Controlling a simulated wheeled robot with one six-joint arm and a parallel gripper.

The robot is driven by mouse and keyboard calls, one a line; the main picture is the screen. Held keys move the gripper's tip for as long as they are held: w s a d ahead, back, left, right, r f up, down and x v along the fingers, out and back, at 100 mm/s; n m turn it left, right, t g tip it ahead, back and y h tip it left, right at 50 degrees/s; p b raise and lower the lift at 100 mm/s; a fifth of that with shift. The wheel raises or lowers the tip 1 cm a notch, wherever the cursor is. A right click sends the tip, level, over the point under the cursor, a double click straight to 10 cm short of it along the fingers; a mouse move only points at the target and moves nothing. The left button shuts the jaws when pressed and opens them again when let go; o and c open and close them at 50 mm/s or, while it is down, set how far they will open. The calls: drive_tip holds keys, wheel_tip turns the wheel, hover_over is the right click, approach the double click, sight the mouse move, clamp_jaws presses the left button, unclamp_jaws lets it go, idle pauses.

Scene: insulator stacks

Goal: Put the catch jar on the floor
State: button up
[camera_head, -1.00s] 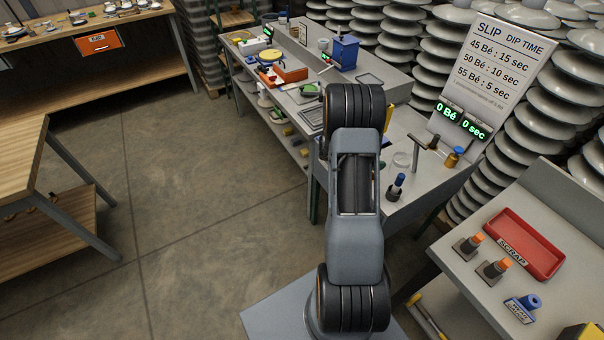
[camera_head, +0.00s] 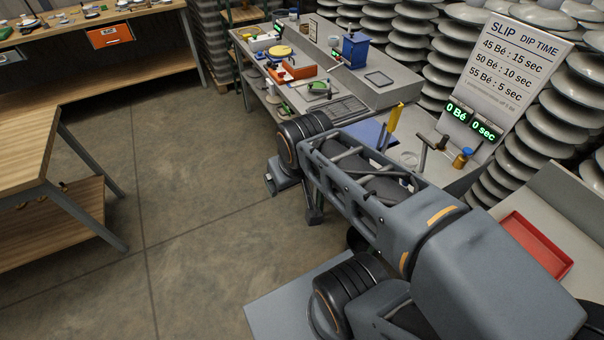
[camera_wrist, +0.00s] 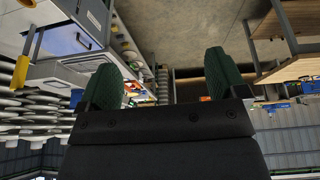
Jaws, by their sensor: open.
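I cannot single out the catch jar with certainty. A small amber jar with a blue cap (camera_head: 462,158) stands upright on the grey bench below the slip sign. A clear round glass piece (camera_head: 408,158) sits to its left, too small to tell what it is. The bare concrete floor (camera_head: 200,235) shows left of my arm and in the wrist view (camera_wrist: 185,30). My gripper (camera_wrist: 163,75) is open in the wrist view, with green-padded fingers apart and nothing between them. In the head view its fingertips are not clearly visible.
The slip sign (camera_head: 512,65) stands behind the bench, near a yellow upright handle (camera_head: 394,122). A grey workbench with tools (camera_head: 385,88) stands at the back. A wooden table (camera_head: 30,150) stands left; open floor lies between.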

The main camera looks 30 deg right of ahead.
drive_tip(key=n+g+h+b, duration=0.9)
drive_tip(key=n+h+b, duration=0.5)
drive_tip(key=h+b, duration=0.4)
approach(401, 163)
drive_tip(key=shift+n+y, duration=0.3)
drive_tip(key=shift+y, duration=0.2)
drive_tip(key=x, duration=0.4)
drive_tip(key=r+x, duration=0.1)
drive_tip(key=x, duration=0.1)
drive_tip(key=shift+w+d+b, duration=0.1)
drive_tip(key=shift+b, duration=0.2)
drive_tip(key=shift+x, duration=3.35)
drive_tip(key=c, duration=1.1)
